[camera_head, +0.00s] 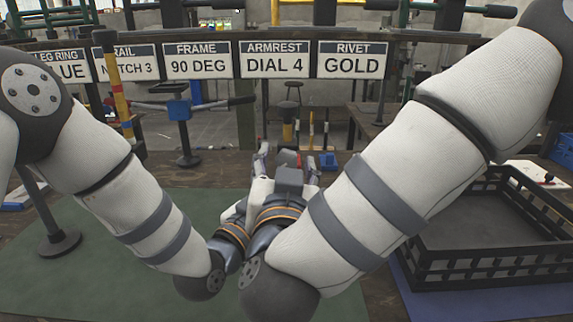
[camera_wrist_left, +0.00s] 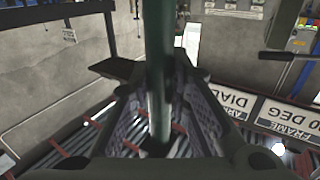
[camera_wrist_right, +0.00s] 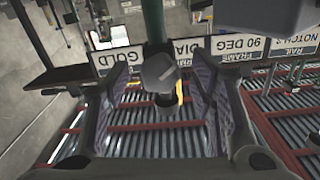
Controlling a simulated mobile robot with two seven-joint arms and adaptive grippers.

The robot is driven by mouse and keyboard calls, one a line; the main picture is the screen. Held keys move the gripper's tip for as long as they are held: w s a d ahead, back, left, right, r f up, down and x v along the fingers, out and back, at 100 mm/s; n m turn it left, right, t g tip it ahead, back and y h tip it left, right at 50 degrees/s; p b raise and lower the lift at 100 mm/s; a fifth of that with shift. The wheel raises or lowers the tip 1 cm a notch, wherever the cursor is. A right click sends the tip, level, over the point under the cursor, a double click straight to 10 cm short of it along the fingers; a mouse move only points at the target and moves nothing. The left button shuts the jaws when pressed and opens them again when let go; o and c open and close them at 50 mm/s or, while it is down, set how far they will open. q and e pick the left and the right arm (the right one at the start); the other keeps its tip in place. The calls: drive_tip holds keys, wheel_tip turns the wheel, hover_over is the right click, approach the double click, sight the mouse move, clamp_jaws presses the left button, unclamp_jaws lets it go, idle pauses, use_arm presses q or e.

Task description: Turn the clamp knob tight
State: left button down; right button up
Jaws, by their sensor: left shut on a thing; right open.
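A dark faceted clamp knob (camera_wrist_right: 158,72) with a yellow mark on its side shows in the right wrist view, beside a green post (camera_wrist_right: 152,20). My right gripper (camera_wrist_right: 160,88) is open, with one finger on each side of the knob and visible gaps. In the left wrist view, my left gripper (camera_wrist_left: 166,92) is shut on a green post (camera_wrist_left: 157,50) that runs between its fingers. In the head view, my right gripper (camera_head: 287,158) is at the centre beyond my crossed forearms. The left gripper and the knob are mostly hidden there.
A black slatted tray (camera_head: 480,272) stands at the right on a blue mat. A green mat (camera_head: 100,270) covers the table's left and centre. A stand with a blue clamp and black handles (camera_head: 180,110) is behind. A sign row (camera_head: 275,60) hangs at the back.

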drive_tip(key=c, duration=1.2)
